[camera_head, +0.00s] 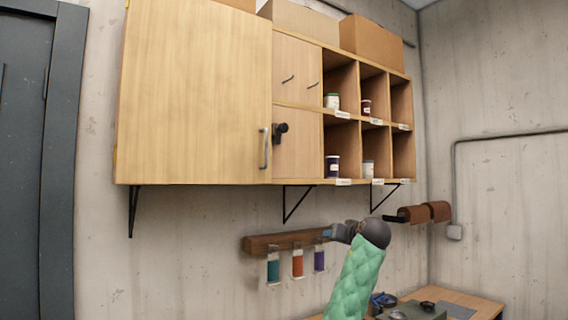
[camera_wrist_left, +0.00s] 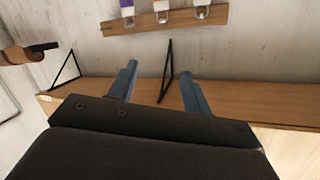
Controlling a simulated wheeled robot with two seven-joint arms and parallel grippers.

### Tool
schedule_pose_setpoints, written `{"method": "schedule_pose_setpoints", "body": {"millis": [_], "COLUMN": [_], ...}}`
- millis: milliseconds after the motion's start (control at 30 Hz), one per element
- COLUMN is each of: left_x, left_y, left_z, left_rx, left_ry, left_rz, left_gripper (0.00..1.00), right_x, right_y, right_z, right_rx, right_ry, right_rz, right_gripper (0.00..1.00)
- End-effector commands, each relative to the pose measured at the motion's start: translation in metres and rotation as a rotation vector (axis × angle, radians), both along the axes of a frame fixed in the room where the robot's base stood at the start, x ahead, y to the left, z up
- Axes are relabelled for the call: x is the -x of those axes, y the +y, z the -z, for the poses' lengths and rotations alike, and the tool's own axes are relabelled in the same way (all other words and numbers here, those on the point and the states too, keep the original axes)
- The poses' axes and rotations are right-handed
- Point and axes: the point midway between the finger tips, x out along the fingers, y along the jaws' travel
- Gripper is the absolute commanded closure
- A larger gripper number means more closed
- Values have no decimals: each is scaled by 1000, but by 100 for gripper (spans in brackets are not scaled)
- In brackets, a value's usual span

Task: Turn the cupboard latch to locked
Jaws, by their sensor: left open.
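The cupboard latch (camera_head: 281,129) is a small dark knob just right of the large wooden cupboard door (camera_head: 195,95), beside the metal door handle (camera_head: 264,148). The door looks closed. I cannot tell which way the latch is turned. My left gripper (camera_head: 328,233) is below the cupboard, lower right of the latch and apart from it, near the right end of the tool rail. In the left wrist view, its two blue-grey fingers (camera_wrist_left: 158,72) are spread with nothing between them; the latch is not seen there. My right gripper is not in view.
Black brackets (camera_head: 297,203) hang under the cupboard. A wooden rail (camera_head: 262,243) with coloured tubes is on the wall below. Open cubbies with jars (camera_head: 332,167) are right of the latch. Brown rolls (camera_head: 414,214) and a workbench (camera_head: 486,308) are at the right.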

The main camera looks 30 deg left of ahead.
Motion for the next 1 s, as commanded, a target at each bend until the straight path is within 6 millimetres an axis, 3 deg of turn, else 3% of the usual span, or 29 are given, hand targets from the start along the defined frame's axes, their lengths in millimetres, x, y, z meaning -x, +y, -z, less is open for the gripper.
{"method": "schedule_pose_setpoints", "body": {"millis": [33,200,400,500,700,1000], "left_x": [4,23,58,77,105,110], "left_y": [6,25,46,55,67,81], "left_z": [-34,-130,-235,-278,-330,-345], "left_rx": [-4,-15,-17,-15,-12,-10], "left_ry": [-36,-138,-255,-303,-366,-381], "left_rz": [-22,-100,-195,-239,-296,-314], "left_gripper": [51,51,51,51,51,51], "right_x": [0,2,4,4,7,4], "right_y": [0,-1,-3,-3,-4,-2], "right_z": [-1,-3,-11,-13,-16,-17], "right_rx": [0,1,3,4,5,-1], "right_ry": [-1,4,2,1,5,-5], "right_rz": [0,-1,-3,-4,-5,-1], "right_gripper": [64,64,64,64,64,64]}}
